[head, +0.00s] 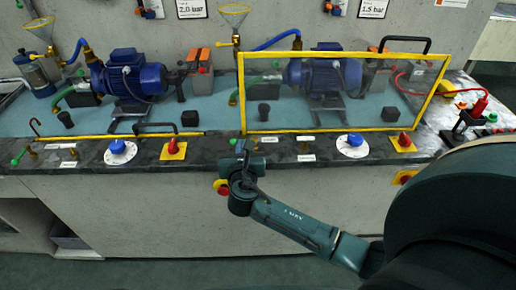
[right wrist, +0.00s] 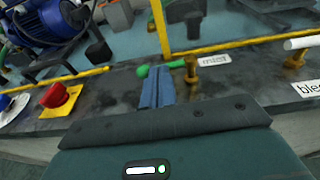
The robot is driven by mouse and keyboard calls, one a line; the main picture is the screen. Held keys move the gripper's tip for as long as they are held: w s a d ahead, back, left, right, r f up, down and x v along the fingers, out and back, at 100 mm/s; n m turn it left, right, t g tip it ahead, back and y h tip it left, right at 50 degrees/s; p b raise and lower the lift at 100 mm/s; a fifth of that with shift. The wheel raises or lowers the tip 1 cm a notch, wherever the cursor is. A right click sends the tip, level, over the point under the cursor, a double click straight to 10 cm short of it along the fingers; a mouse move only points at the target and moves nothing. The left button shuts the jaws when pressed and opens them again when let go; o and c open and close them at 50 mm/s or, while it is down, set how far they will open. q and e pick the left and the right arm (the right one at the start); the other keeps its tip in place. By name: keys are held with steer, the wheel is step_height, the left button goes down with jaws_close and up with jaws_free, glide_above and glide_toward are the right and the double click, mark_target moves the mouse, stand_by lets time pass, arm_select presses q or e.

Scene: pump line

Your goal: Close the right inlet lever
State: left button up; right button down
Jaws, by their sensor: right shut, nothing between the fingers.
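The right inlet lever is a green handle with a round knob (right wrist: 143,71) on a brass valve (right wrist: 191,70) at the counter's front strip, beside a small label (right wrist: 214,61) that seems to read "inlet". The handle points left from the valve. In the head view its green knob (head: 233,141) shows just above my right gripper (head: 245,152), which hides most of the rest. My right gripper is shut and empty. In the right wrist view its blue fingers (right wrist: 157,88) overlap the handle between knob and valve; I cannot tell whether they touch it. My left gripper is out of view.
A yellow-framed clear guard (head: 345,130) stands behind the strip at the right pump. A bleed valve with a white handle (right wrist: 302,42) is to the right. A blue knob (head: 355,140) and red switches (head: 404,140) sit along the strip.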

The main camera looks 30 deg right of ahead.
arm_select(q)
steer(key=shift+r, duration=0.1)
arm_select(e)
steer(key=shift+w+m+h, duration=0.15)
steer(key=shift+m+h, duration=0.15)
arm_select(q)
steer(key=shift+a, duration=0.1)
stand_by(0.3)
